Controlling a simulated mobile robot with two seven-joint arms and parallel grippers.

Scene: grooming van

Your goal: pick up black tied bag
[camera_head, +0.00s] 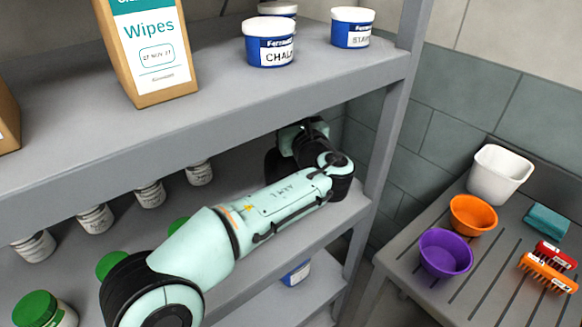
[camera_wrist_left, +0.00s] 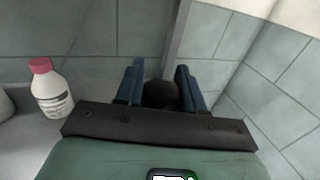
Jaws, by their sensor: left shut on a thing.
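In the left wrist view, the two blue fingers of my left gripper (camera_wrist_left: 159,75) are closed around a rounded black thing (camera_wrist_left: 160,94), which looks like the black tied bag. Only its dark top shows between the fingers; the gripper's body hides the rest. In the head view my left arm reaches into the gap between the upper and middle shelves, and its fingers are hidden by the upper shelf and the wrist. My right gripper is in neither view.
The upper shelf (camera_head: 210,130) hangs over the arm and carries a Wipes box (camera_head: 152,50) and several tubs. Green-lidded jars (camera_head: 45,310) stand below. At right, a slatted table (camera_head: 400,262) holds bowls and brushes. A pink-capped bottle (camera_wrist_left: 50,90) stands left of the gripper.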

